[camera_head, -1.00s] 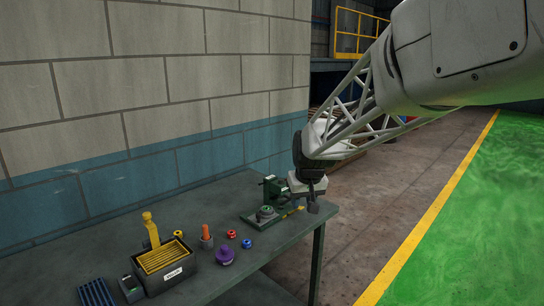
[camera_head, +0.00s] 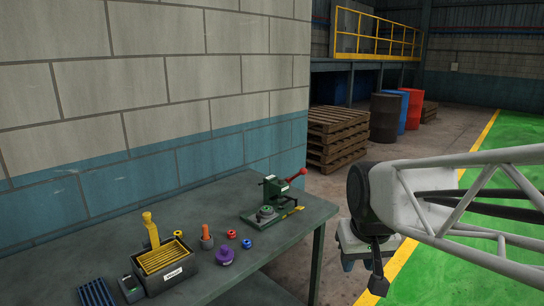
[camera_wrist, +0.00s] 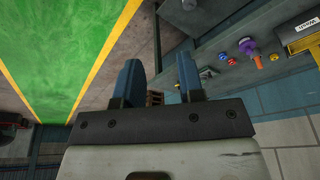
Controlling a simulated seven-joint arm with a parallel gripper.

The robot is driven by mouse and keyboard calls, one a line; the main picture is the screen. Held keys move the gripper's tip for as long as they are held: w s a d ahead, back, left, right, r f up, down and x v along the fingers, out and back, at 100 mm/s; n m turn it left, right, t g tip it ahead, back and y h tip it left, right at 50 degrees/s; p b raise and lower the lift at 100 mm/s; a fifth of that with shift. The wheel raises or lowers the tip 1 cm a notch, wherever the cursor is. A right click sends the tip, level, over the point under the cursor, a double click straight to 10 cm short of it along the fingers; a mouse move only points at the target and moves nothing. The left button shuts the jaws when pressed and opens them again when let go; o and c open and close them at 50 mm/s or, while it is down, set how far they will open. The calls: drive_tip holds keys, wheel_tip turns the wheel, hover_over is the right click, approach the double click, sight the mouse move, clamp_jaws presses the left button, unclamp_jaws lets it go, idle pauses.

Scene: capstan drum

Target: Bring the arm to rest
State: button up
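My gripper (camera_wrist: 158,72) is open in the wrist view, its two blue fingers apart with nothing held between them. In the head view my gripper (camera_head: 362,262) hangs off the right end of the bench, over the floor and clear of everything on the bench. The green capstan fixture (camera_head: 277,188) with a red-knobbed lever (camera_head: 297,175) stands on the bench's right part. Its round drum (camera_head: 267,212) sits on the green base, with a yellow tool (camera_head: 292,213) beside it.
The dark bench (camera_head: 225,280) also carries a black bin (camera_head: 166,268) with yellow ribs, a purple knobbed piece (camera_head: 225,256), small red and blue rings, and an orange-topped piece (camera_head: 206,236). Pallets (camera_head: 336,138) and drums (camera_head: 386,117) stand far behind. The green floor at right is open.

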drive_tip(key=s+d+f, duration=0.2)
drive_tip(key=s+f, duration=0.1)
drive_tip(key=s, duration=0.8)
drive_tip(key=shift+s+m, duration=0.2)
drive_tip(key=shift+m, duration=0.2)
idle(1.5)
